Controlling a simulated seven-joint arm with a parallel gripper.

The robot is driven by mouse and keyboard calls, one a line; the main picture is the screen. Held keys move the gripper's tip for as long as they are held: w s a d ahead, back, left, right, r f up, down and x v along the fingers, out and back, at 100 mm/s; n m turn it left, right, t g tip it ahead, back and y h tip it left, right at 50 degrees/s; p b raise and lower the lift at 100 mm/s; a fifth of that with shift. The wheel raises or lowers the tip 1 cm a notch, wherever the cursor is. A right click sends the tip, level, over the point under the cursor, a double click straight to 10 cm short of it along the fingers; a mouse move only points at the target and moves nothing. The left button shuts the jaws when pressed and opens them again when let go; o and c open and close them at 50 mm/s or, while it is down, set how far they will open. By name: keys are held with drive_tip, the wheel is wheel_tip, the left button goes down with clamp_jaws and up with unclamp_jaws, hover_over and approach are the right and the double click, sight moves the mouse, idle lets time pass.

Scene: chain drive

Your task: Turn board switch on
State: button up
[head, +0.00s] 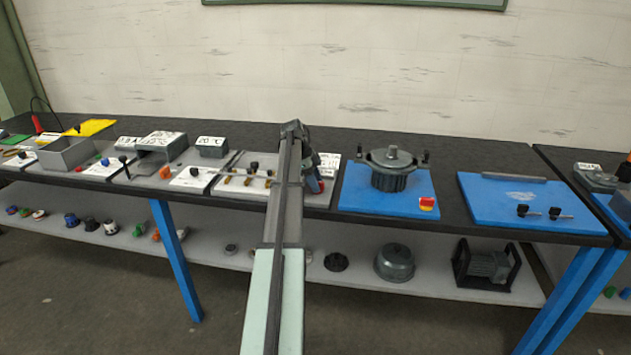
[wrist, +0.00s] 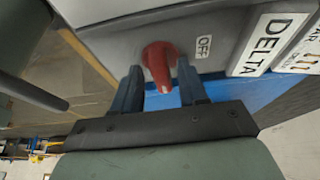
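The board switch is a red knob (wrist: 160,66) on a grey panel (wrist: 112,38) in the wrist view. A white "OFF" label (wrist: 204,47) is just right of it. My gripper (wrist: 158,82) has its two blue fingers apart, one on each side of the knob, with the knob's lower end reaching between them. Narrow gaps seem to show on both sides, so it is open and not closed on the knob. In the head view my gripper (head: 315,180) is at the bench's front edge, right of my forearm, and the switch cannot be made out.
A "DELTA" plate (wrist: 265,45) is right of the switch. In the head view, a blue board (head: 360,200) with a grey motor housing (head: 391,168) and a red-yellow button (head: 427,203) is to the right. Small parts and grey boxes (head: 160,144) are left.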

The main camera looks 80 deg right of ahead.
drive_tip(key=shift+r, duration=0.2)
drive_tip(key=shift+w+d+r, duration=0.1)
drive_tip(key=shift+w+r, duration=0.15)
drive_tip(key=shift+r, duration=0.25)
drive_tip(key=v, duration=1.2)
drive_tip(key=shift+w+r, duration=0.15)
drive_tip(key=shift+r, duration=0.1)
